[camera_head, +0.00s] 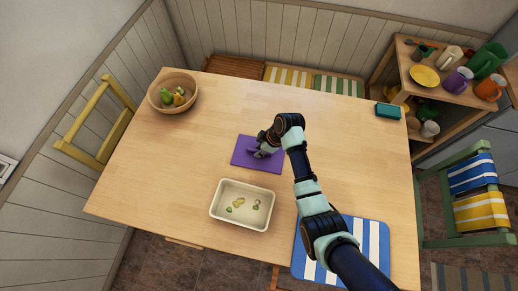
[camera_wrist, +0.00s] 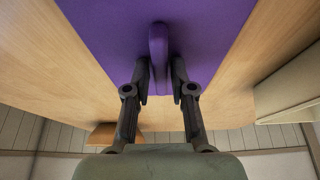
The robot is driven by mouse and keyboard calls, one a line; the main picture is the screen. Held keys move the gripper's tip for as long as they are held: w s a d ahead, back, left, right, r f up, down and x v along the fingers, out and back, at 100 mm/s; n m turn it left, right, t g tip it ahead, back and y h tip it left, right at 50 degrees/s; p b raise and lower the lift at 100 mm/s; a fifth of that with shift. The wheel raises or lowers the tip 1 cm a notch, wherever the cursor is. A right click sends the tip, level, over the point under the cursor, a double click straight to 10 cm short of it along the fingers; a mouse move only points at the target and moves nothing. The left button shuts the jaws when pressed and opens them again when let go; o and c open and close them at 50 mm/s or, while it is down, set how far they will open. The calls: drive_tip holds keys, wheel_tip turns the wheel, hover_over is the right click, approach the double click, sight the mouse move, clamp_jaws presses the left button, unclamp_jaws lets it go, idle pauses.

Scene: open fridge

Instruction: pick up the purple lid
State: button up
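The purple lid (camera_head: 245,158) is a flat rectangle lying on the wooden table near its middle. In the wrist view the purple lid (camera_wrist: 205,40) fills the upper centre, with a raised purple handle (camera_wrist: 158,45) along its middle. My gripper (camera_head: 261,150) is down over the lid in the head view and hides part of it. In the wrist view my gripper (camera_wrist: 160,78) has one dark finger on each side of the handle, with a narrow gap visible on both sides.
A cream container (camera_head: 226,221) with small food pieces stands in front of the lid; its wall shows at right in the wrist view (camera_wrist: 285,90). A wooden fruit bowl (camera_head: 154,99) is back left, a teal box (camera_head: 388,111) back right, a striped mat (camera_head: 372,240) front right.

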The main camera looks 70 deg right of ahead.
drive_tip(key=shift+f, duration=0.1)
clamp_jaws()
wheel_tip(320, 180, up, 21)
drive_tip(key=p, duration=0.5)
drive_tip(key=shift+f, duration=0.2)
